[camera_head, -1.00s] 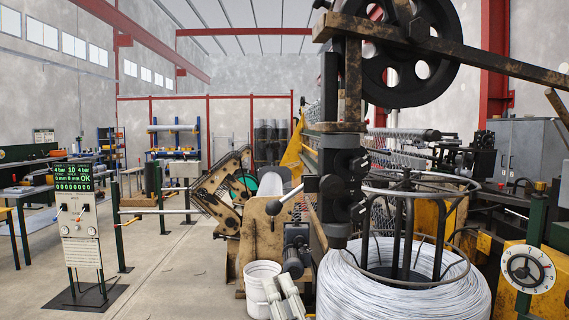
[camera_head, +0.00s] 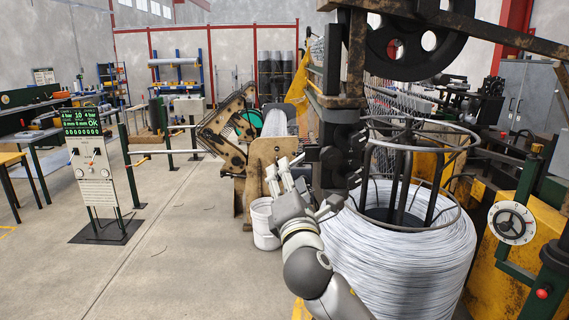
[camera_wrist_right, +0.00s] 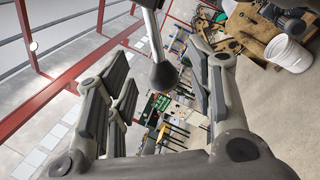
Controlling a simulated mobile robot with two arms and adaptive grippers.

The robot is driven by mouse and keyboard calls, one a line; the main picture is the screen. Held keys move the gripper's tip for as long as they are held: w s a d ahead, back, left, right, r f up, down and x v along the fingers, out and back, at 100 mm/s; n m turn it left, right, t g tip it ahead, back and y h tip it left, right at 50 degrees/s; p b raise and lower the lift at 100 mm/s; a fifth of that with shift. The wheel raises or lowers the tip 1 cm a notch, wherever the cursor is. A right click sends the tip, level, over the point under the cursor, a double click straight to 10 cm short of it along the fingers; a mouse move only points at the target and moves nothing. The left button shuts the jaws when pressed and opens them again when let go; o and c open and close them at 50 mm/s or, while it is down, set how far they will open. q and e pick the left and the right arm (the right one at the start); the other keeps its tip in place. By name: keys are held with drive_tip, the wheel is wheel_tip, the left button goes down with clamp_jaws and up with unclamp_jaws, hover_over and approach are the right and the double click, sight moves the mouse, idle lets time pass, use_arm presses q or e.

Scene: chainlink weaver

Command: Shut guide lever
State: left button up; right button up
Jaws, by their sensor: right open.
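The guide lever shows in the right wrist view as a grey metal rod with a dark ball knob (camera_wrist_right: 163,75). It hangs from the top of that picture, between the spread fingers of my right gripper (camera_wrist_right: 165,92). The gripper is open, with a gap visible on both sides of the knob. In the head view my right gripper (camera_head: 285,185) is in front of the dark roller guide block (camera_head: 342,150) and hides most of the lever. I cannot tell whether any finger touches the lever. My left gripper is not in view.
A large coil of pale wire (camera_head: 400,255) stands right of my right arm. A white bucket (camera_head: 263,222) is below and behind the gripper. A control panel post (camera_head: 93,165) stands at left. The floor between the post and bucket is mostly clear.

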sight(291, 165)
drive_tip(key=shift+p+x, duration=0.55)
drive_tip(key=shift+x, duration=1.55)
drive_tip(key=shift+c, duration=0.2)
clamp_jaws()
